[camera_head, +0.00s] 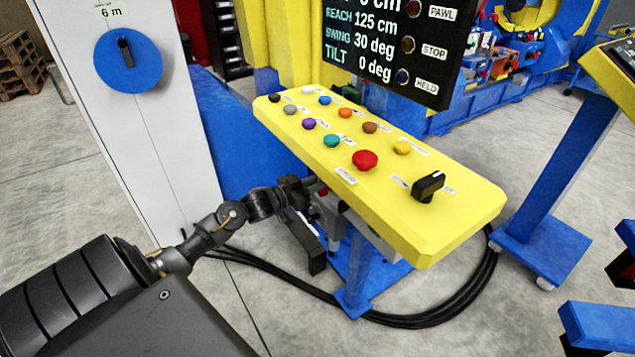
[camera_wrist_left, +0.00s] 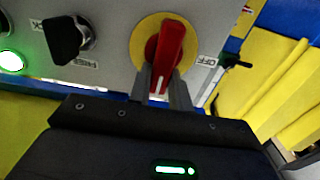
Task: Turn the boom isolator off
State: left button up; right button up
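The red rotary handle (camera_wrist_left: 170,45) sits on a yellow disc (camera_wrist_left: 143,34) on a grey panel in the left wrist view. It stands nearly upright, its top leaning slightly right. An "OFF" label (camera_wrist_left: 207,61) is to the right of the disc. My left gripper (camera_wrist_left: 162,85) has its fingers close on both sides of the handle's lower part, with no clear gap. In the head view the left gripper (camera_head: 308,235) is beside and below the yellow console, and the handle is hidden there. My right gripper is not in view.
A black knob (camera_wrist_left: 66,40) and a lit green lamp (camera_wrist_left: 11,60) are left of the handle. The yellow console (camera_head: 440,225) with several buttons and a black selector overhangs my left gripper. Black cables (camera_head: 420,318) lie on the floor. A display (camera_head: 385,45) reads tilt 0 deg.

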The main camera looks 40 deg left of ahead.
pick_arm(q)
grip_shut()
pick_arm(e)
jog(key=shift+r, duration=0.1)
